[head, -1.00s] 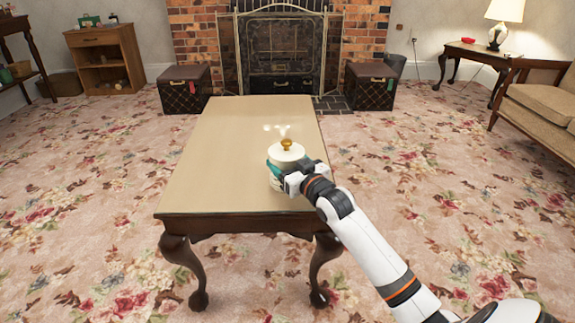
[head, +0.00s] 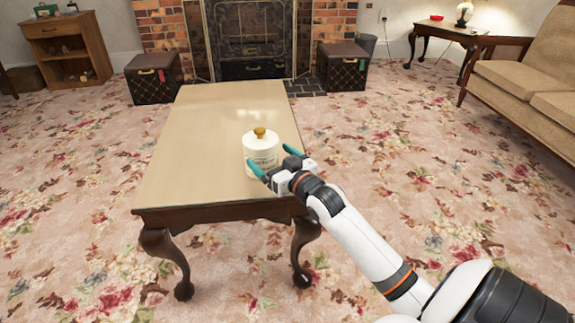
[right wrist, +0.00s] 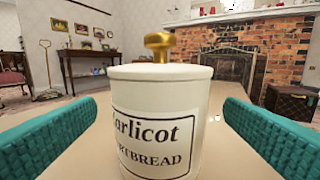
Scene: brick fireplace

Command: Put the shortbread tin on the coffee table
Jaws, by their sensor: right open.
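The shortbread tin (head: 261,150) is a cream canister with a gold knob on its lid. It stands upright on the coffee table (head: 205,165), near the table's right front edge. In the right wrist view the tin (right wrist: 158,120) shows a black-framed label reading "SHORTBREAD" in part. My right gripper (head: 270,160) is open, its teal fingers on either side of the tin. In the right wrist view gaps show between the tin and both fingers. The tin's base is hidden in the right wrist view. My left gripper is not in view.
Two dark trunks (head: 153,77) (head: 342,66) flank the brick fireplace (head: 247,40) behind the table. A beige sofa (head: 530,75) stands at the right, near a side table (head: 445,33) with a lamp. The rest of the tabletop is clear, and patterned carpet lies open around it.

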